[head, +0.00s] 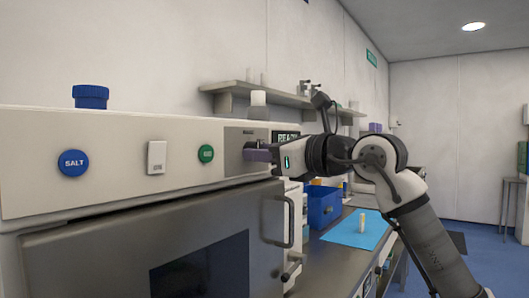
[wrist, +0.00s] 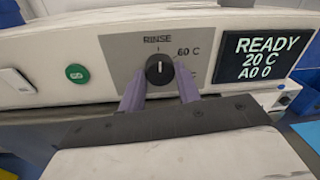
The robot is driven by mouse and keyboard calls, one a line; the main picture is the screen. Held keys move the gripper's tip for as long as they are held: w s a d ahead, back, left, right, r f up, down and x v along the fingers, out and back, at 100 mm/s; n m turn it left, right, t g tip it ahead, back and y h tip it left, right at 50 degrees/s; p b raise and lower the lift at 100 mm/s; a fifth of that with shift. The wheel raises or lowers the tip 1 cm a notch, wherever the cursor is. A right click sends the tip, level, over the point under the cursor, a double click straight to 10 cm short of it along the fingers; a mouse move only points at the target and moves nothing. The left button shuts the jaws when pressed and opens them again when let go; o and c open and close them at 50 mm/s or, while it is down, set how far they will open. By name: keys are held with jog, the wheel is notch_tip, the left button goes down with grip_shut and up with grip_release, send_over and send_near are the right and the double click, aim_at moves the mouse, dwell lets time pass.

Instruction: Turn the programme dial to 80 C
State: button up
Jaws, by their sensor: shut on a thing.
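The programme dial (wrist: 159,69) is a dark round knob on a grey plate (wrist: 125,62) of the machine's front panel. Its white pointer line points straight up, toward the word RINSE. In the head view my gripper (head: 258,154) reaches the panel from the right and hides the dial. The display (wrist: 264,57) reads READY, 20 C, A0 0.
A green button (wrist: 77,73) and a white switch (wrist: 16,80) are left of the dial. Below the panel is a door with a handle (head: 279,222). A blue bin (head: 324,205) and blue mat (head: 352,232) are on the right.

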jog(key=m+g+p, duration=0.1)
jog(key=m+p, duration=0.1)
jog(key=m, duration=0.9)
jog(key=m+p, duration=0.2)
jog(key=m, duration=0.9)
jog(key=shift+w+d+r+m+g+y, duration=0.1)
jog(key=shift+r+m+g+y, duration=0.1)
jog(key=shift+m+g+y, duration=0.15)
dwell(0.5)
jog(key=o, duration=1)
jog(key=b+v, duration=0.2)
jog(key=v, duration=1.1)
jog(key=shift+s+d+r, duration=0.1)
jog(key=shift+s+d, duration=0.15)
jog(key=shift+d, duration=0.1)
